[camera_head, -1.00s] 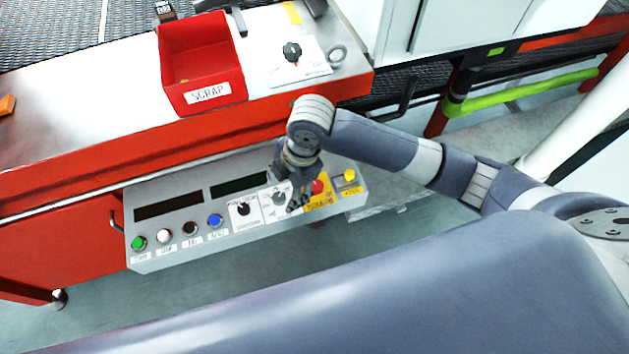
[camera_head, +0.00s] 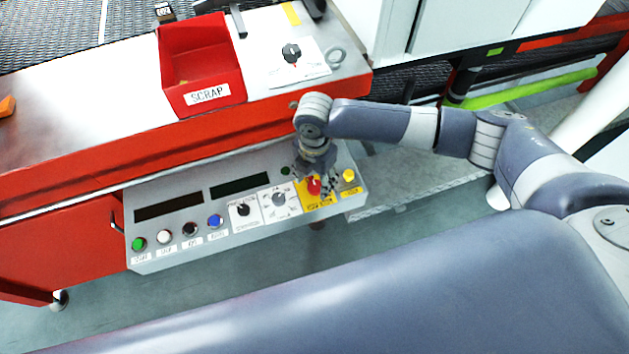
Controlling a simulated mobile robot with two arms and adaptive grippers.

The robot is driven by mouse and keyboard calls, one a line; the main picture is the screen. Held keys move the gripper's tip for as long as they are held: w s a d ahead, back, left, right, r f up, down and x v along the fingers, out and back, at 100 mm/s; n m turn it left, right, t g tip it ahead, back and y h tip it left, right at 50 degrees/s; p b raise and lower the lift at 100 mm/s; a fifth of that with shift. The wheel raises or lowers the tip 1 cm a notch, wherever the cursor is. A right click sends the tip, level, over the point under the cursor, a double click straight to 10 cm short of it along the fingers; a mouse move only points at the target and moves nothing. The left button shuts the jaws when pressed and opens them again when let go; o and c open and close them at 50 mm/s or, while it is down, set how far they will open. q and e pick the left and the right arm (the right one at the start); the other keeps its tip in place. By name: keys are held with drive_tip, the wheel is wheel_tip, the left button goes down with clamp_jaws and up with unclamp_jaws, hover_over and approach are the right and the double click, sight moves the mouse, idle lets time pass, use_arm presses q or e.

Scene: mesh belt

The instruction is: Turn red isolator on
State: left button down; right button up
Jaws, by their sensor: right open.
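The red isolator (camera_head: 314,187) is a red knob on a yellow labelled plate (camera_head: 318,203) near the right end of the grey control panel (camera_head: 160,259). My right gripper (camera_head: 316,190) points down over it, open, with its fingers about the knob. I cannot tell whether the fingers touch it. The gripper partly hides the plate, and the knob's on or off position is too small to read. My left gripper is not in view.
A yellow button (camera_head: 349,175) sits close right of the isolator. Left of it are a grey selector (camera_head: 278,199), a black selector (camera_head: 243,209) and several coloured buttons. A red scrap bin (camera_head: 200,70) and another black knob (camera_head: 291,53) stand on the table behind.

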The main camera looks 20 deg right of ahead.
drive_tip(key=shift+f, duration=1.1)
drive_tip(key=c, duration=1.1)
drive_tip(key=shift+o, duration=0.2)
